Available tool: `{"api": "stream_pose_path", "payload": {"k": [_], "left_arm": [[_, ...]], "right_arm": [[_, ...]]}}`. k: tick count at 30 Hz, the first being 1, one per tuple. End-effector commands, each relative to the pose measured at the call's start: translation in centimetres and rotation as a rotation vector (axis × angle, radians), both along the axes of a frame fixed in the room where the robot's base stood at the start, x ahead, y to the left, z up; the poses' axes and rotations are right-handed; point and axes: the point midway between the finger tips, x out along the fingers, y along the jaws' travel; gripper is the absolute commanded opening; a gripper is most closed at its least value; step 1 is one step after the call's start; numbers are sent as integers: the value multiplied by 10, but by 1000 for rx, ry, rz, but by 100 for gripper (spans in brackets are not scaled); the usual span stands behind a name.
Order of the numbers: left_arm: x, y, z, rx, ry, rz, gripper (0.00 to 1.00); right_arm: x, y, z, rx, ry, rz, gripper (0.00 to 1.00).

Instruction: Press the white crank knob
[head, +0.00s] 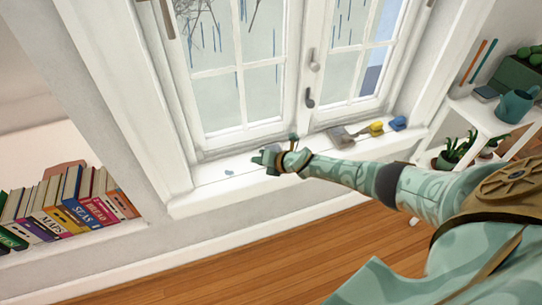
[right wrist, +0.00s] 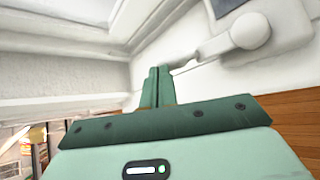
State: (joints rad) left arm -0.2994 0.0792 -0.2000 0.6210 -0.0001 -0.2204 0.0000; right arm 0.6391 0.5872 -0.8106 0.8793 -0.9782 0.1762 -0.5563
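The white crank knob (right wrist: 250,31) shows in the right wrist view at the upper right, a round white end on a slim white arm against a white surface. I cannot make it out in the head view. My right gripper (head: 264,159) reaches over the window sill below the window in the head view. In the right wrist view, its green fingers (right wrist: 158,86) are together with nothing seen between them. The knob appears beyond and to the right of the fingertips, apart from them. The crank arm's lower end appears close by the tips; I cannot tell if they touch. My left gripper is out of view.
Window handles (head: 310,97) stick out above. Books (head: 75,205) stand at left; a white plant shelf (head: 480,115) stands at right.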

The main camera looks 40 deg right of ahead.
Motion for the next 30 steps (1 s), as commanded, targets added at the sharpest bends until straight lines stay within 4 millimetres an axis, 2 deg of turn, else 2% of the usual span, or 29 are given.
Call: {"api": "stream_pose_path", "payload": {"k": [8,19,30], "left_arm": [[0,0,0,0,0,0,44],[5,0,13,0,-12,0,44],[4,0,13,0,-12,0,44]], "right_arm": [[0,1,1,1,0,0,0],[0,1,17,2,-2,0,0],[-1,1,17,2,0,1,0]]}}
